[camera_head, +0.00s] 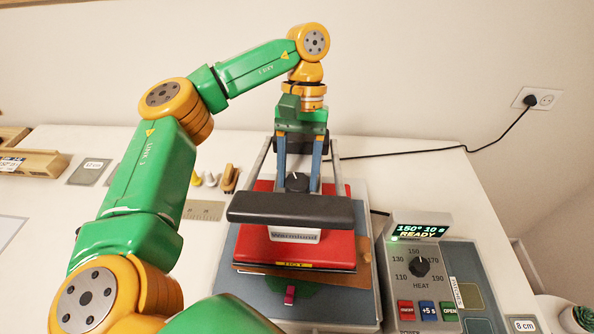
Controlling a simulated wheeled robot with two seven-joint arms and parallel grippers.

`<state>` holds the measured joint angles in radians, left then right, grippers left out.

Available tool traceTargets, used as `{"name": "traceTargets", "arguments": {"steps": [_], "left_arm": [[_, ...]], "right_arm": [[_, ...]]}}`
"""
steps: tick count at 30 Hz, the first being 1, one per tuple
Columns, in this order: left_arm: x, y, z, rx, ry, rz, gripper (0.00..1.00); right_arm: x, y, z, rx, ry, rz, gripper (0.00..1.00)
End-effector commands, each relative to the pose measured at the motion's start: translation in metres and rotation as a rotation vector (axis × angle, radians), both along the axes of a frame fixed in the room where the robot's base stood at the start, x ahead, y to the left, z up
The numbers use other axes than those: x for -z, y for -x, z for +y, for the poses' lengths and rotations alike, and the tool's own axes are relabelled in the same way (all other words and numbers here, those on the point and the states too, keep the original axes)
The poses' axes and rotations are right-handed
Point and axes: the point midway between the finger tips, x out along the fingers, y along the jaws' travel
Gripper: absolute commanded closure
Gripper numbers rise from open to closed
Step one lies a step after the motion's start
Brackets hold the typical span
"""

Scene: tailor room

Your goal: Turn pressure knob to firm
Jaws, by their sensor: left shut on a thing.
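The heat press (335,250) stands on the table in the middle, with a red upper plate and a black handle bar (290,210) across its front. The dark pressure knob (297,182) sits on top of the press behind the handle, with a light mark on it. My left gripper (298,178) reaches down from above, its two blue-grey fingers on either side of the knob, shut on it. The handle hides the lower front of the knob. The knob's scale cannot be read. My right gripper is not in view.
A control box (450,290) with a heat dial (419,267), coloured buttons and a display reading "150° 10 s READY" (418,230) stands right of the press. A black cable (420,151) runs to a wall socket. Small tools and a ruler (203,210) lie to the left.

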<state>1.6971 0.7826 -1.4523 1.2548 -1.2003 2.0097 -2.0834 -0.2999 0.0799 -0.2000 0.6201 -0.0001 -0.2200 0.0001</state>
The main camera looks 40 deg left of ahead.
Motion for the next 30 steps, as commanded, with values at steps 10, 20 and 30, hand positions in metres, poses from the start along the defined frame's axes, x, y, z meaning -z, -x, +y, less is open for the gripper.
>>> {"name": "traceTargets", "arguments": {"steps": [10, 20, 30], "left_arm": [[0.0003, -0.0004, -0.0021, 0.328, -0.002, 0.002, 1.00], [0.0004, -0.0004, -0.0036, 0.591, -0.002, 0.002, 1.00], [0.0006, 0.0000, -0.0048, 0.745, 0.001, 0.002, 1.00]], "right_arm": [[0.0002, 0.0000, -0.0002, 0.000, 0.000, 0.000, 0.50], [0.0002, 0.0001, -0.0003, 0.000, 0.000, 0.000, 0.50], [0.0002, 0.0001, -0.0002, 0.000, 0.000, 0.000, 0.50]]}}
